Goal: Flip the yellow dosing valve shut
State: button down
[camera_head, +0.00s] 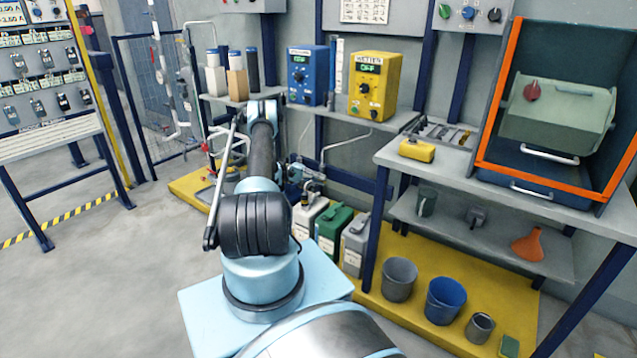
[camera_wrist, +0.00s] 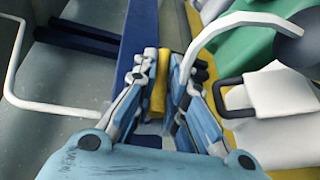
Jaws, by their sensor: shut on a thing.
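The yellow dosing valve's lever (camera_wrist: 158,88) shows as a narrow yellow piece between my fingers in the wrist view. My gripper (camera_wrist: 161,72) is shut on it, with one blue-grey finger on each side. The fingers hide much of the valve, so its exact angle cannot be told. In the head view my gripper (camera_head: 305,174) is low beside the wall piping, below the shelf with the dosing boxes. The valve is too small and covered to make out there.
A white curved pipe (camera_wrist: 232,24) passes close to the right of my fingers. Green (camera_head: 333,228) and white (camera_head: 308,214) canisters stand below. A blue box (camera_head: 307,75) and a yellow box (camera_head: 374,86) sit on the shelf above. A bench (camera_head: 430,158) is at right.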

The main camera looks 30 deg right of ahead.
jog(key=shift+w+a, duration=0.1)
jog(key=shift+w, duration=0.05)
jog(key=c, duration=1.6)
grip_release()
jog(key=shift+c, duration=0.2)
